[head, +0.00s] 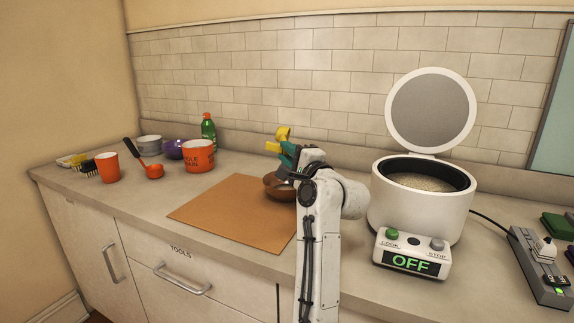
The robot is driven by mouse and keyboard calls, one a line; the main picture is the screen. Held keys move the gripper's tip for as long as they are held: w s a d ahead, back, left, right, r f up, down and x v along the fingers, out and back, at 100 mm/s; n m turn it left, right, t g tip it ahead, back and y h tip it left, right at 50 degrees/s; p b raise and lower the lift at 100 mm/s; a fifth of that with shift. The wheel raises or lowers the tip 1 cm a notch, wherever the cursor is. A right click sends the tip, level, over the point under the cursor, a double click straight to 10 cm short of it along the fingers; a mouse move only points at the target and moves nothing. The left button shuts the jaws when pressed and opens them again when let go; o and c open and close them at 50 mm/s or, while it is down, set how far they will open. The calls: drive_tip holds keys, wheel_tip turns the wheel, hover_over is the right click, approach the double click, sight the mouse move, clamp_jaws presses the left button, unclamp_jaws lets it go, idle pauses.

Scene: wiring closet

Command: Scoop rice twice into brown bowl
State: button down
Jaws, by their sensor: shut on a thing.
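The brown bowl (274,187) sits on the right part of the tan board, partly hidden by my arm. My gripper (288,173) is above the bowl, with its fingers mostly hidden behind my wrist. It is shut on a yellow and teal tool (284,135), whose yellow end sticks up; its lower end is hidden. The rice (420,182) is in the open white cooker (420,212) to the right. I cannot tell whether the bowl holds rice.
The cooker lid (430,108) stands upright; its control box (412,255) reads OFF. The board's left part (222,212) is clear.

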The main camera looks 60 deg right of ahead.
drive_tip(key=shift+s+f+m+t+h+b, duration=0.1)
drive_tip(key=shift+f+m+t+h+b, duration=0.25)
drive_tip(key=shift+m+h+b, duration=0.65)
drive_tip(key=shift+f+m+t+h+b, duration=0.45)
drive_tip(key=shift+m+b, duration=0.65)
drive_tip(key=shift+b, duration=0.75)
drive_tip(key=shift+r, duration=0.1)
